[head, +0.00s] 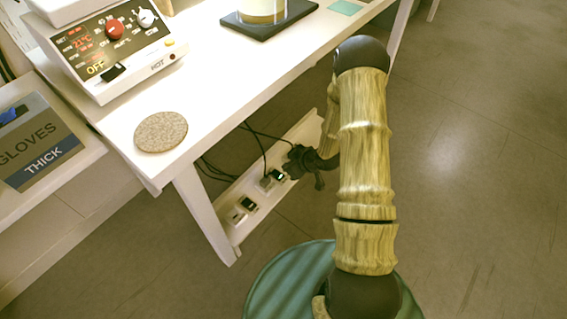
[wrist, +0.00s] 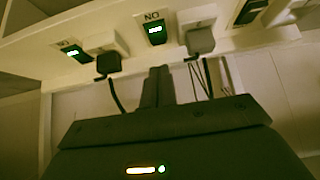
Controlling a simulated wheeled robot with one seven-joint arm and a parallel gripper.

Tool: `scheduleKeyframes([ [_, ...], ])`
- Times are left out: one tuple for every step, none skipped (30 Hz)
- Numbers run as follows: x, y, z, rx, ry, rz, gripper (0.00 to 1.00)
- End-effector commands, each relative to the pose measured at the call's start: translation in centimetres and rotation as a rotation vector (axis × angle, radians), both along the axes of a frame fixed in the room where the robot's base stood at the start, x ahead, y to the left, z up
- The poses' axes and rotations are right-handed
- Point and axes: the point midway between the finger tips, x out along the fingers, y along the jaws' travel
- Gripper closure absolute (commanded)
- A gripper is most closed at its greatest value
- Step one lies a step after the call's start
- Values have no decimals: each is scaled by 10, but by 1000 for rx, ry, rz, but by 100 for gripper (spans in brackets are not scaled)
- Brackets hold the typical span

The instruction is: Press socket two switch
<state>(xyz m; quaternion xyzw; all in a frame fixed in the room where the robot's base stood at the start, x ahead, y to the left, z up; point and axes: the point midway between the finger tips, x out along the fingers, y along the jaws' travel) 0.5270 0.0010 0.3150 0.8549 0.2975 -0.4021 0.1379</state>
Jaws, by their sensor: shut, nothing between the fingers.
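A white socket strip (head: 235,196) runs low along the table's underside structure in the head view. It also crosses the top of the wrist view (wrist: 125,22). Three dark switches show there: a left one (wrist: 72,52) and a middle one (wrist: 155,32), both lit green, and a right one (wrist: 250,11) partly cut off. I cannot tell for certain which is socket two's. My gripper (wrist: 159,72) is shut and empty, its tips just below the middle switch in the picture; contact cannot be told. In the head view my gripper (head: 299,158) is dark and partly hidden beside the strip.
The white table (head: 215,100) stands above the strip and carries a control box (head: 110,50) and a cork coaster (head: 161,131). Floor at right is clear.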

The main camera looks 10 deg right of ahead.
Motion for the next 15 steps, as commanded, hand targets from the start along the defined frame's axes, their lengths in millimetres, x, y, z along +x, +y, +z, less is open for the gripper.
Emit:
scheduleKeyframes([
  [-7,-6,12,0,0,-2,100],
  [-11,-9,16,0,0,-2,100],
  [-16,-13,21,1,1,-4,100],
  [-19,-17,24,0,0,-5,100],
  [-23,-20,28,0,0,-5,100],
  [-28,-24,33,1,-1,-5,100],
  [-31,-27,36,1,-1,-5,100],
  [-35,-29,38,1,1,-6,100],
  [-39,-32,41,0,0,-4,100],
  [-41,-34,43,0,0,-3,100],
  [-43,-35,45,0,-1,-2,100],
  [-46,-36,47,1,-1,0,100],
  [-47,-36,47,1,-1,1,100],
  [-48,-36,48,1,-1,3,100],
  [-49,-36,48,2,-1,4,100],
])
